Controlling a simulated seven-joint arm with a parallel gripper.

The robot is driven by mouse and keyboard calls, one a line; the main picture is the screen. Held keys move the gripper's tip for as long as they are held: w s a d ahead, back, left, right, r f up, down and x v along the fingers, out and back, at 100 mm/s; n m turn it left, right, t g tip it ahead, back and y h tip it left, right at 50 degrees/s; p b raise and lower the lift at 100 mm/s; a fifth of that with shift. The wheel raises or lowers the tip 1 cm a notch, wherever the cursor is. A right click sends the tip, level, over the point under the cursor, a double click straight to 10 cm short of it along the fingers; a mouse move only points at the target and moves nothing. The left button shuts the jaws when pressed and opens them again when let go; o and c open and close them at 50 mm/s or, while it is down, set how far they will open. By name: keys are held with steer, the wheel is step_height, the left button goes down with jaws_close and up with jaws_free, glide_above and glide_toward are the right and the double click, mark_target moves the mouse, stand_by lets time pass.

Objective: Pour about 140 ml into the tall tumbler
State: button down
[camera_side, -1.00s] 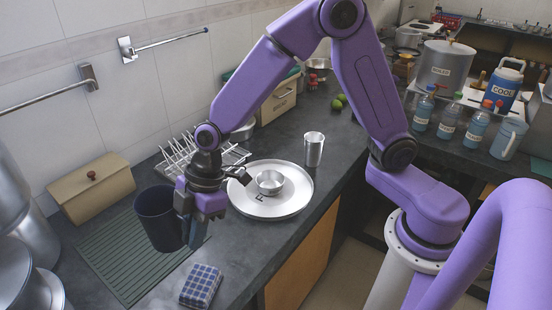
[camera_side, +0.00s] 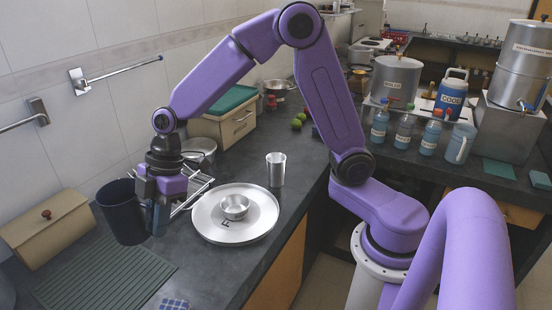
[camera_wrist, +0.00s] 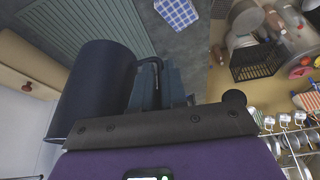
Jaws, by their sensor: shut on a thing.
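A dark navy jug (camera_side: 122,212) is upright at the left of the side view, beside my gripper (camera_side: 158,215). My gripper is shut on the jug's handle, which the fingers mostly hide in that view. The wrist view shows the jug (camera_wrist: 95,92) and its dark handle (camera_wrist: 155,72) at the fingers (camera_wrist: 172,85). I cannot see the liquid inside or be sure of the gap under its base. The tall steel tumbler (camera_side: 276,169) stands upright on the counter, behind and right of the round tray (camera_side: 262,222), well right of my gripper.
A small steel bowl (camera_side: 235,206) sits on the tray. A wire rack (camera_side: 195,185) stands behind my gripper. A green ribbed mat (camera_side: 105,275) and a checked cloth (camera_side: 174,304) lie in front. A tan box (camera_side: 48,228) is at left, a green-lidded bin (camera_side: 223,115) behind.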

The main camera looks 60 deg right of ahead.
steer(key=w+d, duration=0.3)
steer(key=d, duration=1.5)
steer(key=w+d, duration=0.3)
steer(key=d, duration=1.4)
steer(key=s+d, duration=1)
steer(key=d, duration=0.4)
steer(key=s+d, duration=0.9)
steer(key=d, duration=0.5)
step_height(320, 180, down, 17)
steer(key=shift+r, duration=0.2)
steer(key=shift+a+r, duration=0.15)
steer(key=shift+a, duration=0.1)
